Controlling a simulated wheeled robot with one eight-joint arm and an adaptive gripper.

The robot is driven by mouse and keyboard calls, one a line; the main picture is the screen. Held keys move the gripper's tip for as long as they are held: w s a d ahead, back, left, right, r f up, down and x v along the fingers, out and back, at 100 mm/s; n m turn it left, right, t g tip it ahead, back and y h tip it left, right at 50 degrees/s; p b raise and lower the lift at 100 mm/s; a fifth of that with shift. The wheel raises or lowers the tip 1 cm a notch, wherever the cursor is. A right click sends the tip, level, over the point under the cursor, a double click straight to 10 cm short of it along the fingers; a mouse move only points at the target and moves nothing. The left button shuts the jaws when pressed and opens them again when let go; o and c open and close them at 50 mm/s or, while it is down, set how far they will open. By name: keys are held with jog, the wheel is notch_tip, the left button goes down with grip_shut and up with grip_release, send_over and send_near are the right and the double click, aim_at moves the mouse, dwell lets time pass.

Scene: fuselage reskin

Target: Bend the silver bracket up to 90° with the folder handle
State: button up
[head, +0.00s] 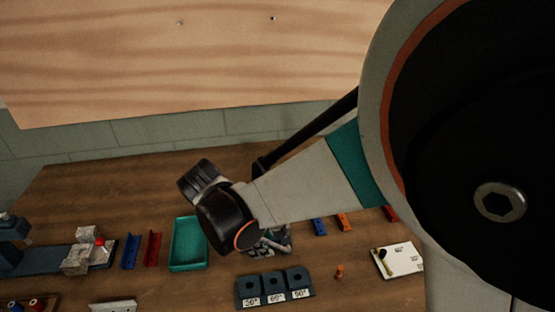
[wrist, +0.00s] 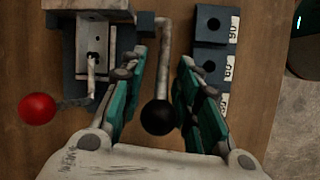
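The folder (wrist: 62,22) is a dark fixture at the top left of the wrist view; in the head view my arm mostly hides it (head: 272,246). A light grey metal piece (wrist: 84,42), apparently the silver bracket, sits in it; its bend angle is unclear. A pale lever (wrist: 160,62) with a black ball knob (wrist: 159,117) extends from the folder's right side. My gripper (wrist: 164,66) is open, its teal fingers on either side of this lever, with gaps visible. A red ball knob (wrist: 38,108) on a short rod stands left of the gripper.
A dark block (head: 275,290) with 30°, 60° and 90° labels stands near the folder, close to my right finger in the wrist view (wrist: 212,45). A green tray (head: 187,266), blue (head: 131,251) and red (head: 153,249) brackets lie left. A white board (head: 400,260) lies right.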

jog(key=shift+w+d+f, duration=0.1)
jog(key=shift+d+f, duration=0.15)
jog(key=shift+f, duration=0.4)
jog(key=shift+c, duration=0.6)
grip_shut()
jog(key=shift+r, duration=0.15)
